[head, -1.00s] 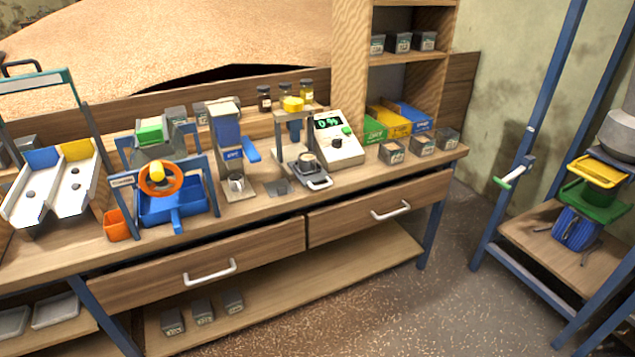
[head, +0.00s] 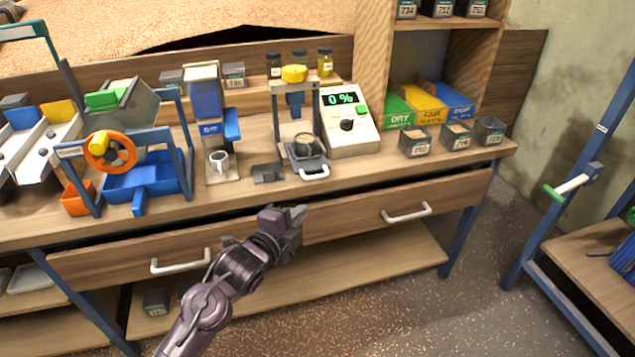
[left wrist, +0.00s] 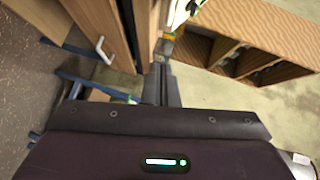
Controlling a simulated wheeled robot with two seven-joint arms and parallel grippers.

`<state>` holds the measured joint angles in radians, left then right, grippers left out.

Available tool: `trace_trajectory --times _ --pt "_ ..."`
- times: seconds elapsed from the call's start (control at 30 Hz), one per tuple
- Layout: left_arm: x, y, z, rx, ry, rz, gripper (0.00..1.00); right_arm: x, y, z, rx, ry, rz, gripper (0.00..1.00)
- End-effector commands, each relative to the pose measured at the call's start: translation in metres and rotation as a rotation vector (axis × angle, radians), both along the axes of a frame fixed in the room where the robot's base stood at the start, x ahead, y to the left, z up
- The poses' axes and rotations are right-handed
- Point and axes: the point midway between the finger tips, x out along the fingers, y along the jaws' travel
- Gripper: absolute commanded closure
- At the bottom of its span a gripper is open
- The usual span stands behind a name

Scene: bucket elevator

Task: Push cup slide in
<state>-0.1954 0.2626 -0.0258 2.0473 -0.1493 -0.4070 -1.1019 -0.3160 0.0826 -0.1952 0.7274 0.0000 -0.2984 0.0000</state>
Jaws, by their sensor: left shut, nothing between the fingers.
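The cup slide (head: 307,166) is a dark tray with a white handle (head: 314,174). It sticks out at the front of the press-like stand with the yellow knob (head: 294,73), and a round cup (head: 304,145) sits on it. My left gripper (head: 300,215) is shut and empty, in front of the bench edge, below the slide and apart from it. In the left wrist view the closed fingers (left wrist: 161,85) point toward the bench and shelf. My right gripper is in neither view.
A meter (head: 348,120) reading 0 % stands right of the stand. A small metal cup (head: 219,160) sits under the blue dispenser to the left. Sample tins (head: 415,142) line the right end of the bench.

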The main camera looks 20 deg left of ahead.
Motion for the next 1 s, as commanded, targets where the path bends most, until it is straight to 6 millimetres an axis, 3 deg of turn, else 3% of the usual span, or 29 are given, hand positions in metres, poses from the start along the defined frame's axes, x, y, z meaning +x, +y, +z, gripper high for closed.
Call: trace_trajectory --times 0.1,0.23,0.63,0.8,1.0 --pt "0.004 -0.002 0.010 0.019 -0.022 -0.007 1.00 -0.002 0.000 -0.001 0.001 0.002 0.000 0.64" --pt "0.019 -0.005 0.008 0.017 -0.023 -0.005 1.00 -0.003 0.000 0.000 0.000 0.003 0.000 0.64" --pt "0.100 -0.020 -0.005 0.013 -0.021 -0.006 1.00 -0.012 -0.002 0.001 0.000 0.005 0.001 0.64" --pt "0.118 -0.004 -0.011 0.015 -0.021 -0.005 1.00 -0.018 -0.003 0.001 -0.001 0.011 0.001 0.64" --pt "0.127 0.003 -0.015 0.016 -0.020 -0.007 1.00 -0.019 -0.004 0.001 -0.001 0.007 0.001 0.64"
